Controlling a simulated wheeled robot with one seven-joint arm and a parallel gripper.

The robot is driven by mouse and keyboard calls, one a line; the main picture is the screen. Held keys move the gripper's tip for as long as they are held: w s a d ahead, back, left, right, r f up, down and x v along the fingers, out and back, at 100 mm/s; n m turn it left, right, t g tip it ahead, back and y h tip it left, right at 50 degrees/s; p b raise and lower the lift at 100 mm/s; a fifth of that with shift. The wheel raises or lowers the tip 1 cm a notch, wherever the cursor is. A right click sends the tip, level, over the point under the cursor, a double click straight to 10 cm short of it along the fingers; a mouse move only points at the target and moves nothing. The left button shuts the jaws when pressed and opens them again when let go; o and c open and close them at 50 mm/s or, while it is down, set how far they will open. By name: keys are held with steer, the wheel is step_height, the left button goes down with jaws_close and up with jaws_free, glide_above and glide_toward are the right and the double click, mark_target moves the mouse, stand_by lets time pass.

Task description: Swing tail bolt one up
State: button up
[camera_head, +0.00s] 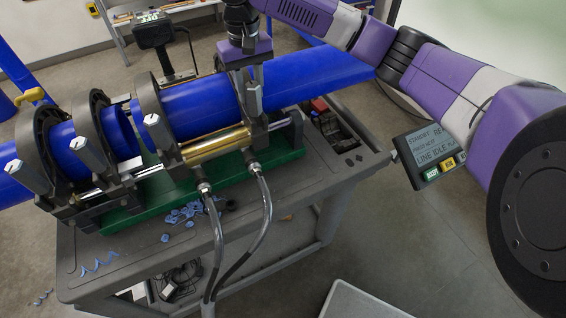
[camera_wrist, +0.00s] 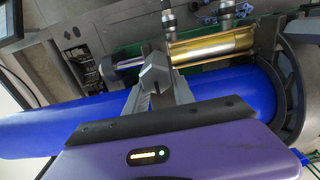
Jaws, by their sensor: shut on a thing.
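The tail bolt (camera_head: 254,101) is a grey swing bolt with a hexagonal nut at the right-hand end of the pipe clamp frame, in front of the blue pipe (camera_head: 315,75). My gripper (camera_head: 247,82) comes down from above and is shut on it. In the wrist view the hex nut (camera_wrist: 153,75) sits between the fingertips of my gripper (camera_wrist: 158,92). The blue pipe (camera_wrist: 75,125) passes behind the fingers. The bolt's lower end and its pivot are partly hidden; I cannot tell its exact tilt.
Several other clamp bolts (camera_head: 160,133) lean out along the frame to the left. A brass cylinder (camera_head: 215,145) with two hoses (camera_head: 262,195) lies just below. A control panel (camera_head: 430,155) hangs at the right near my arm. Blue shavings (camera_head: 183,212) lie on the cart.

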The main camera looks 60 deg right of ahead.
steer(key=shift+w+d, duration=0.15)
jaws_close()
steer(key=shift+w+d+f, duration=0.1)
steer(key=shift+w+d, duration=0.25)
steer(key=shift+w, duration=0.15)
